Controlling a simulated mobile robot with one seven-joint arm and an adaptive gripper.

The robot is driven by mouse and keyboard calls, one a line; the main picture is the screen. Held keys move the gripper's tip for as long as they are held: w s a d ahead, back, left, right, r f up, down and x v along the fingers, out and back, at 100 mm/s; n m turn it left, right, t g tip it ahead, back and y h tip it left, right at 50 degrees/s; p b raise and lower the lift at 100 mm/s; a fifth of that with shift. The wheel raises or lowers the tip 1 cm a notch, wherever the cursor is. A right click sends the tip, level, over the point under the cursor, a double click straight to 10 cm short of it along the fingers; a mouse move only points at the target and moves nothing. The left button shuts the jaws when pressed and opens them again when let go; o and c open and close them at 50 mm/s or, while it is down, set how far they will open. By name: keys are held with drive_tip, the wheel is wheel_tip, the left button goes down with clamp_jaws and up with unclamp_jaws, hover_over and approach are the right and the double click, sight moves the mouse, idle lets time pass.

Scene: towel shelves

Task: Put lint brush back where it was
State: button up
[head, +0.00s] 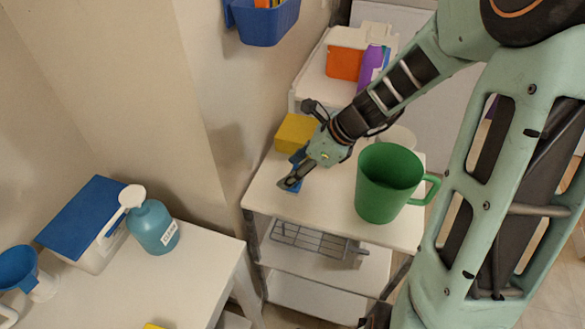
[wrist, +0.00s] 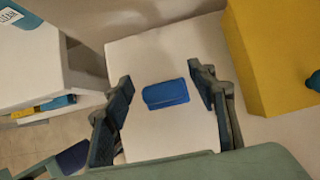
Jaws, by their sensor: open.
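A small blue block-shaped object, which looks like the lint brush (wrist: 166,94), lies on the white top shelf (wrist: 170,55) in the wrist view. It sits between the two spread fingers of my gripper (wrist: 161,84), with a gap on both sides. In the head view my gripper (head: 290,183) is low over the left front part of the same shelf top (head: 325,207). Only small bits of blue show around the fingers there, so the brush is mostly hidden. My gripper is open and empty.
A yellow box (head: 295,133) stands just behind my gripper. A large green mug (head: 388,185) stands to the right. An orange box (head: 344,63) and a purple bottle (head: 371,66) are farther back. A blue bottle (head: 153,228) stands on the left table. The wall is close at left.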

drive_tip(key=p+v, duration=0.2)
drive_tip(key=v, duration=1)
drive_tip(key=shift+w+r, duration=0.1)
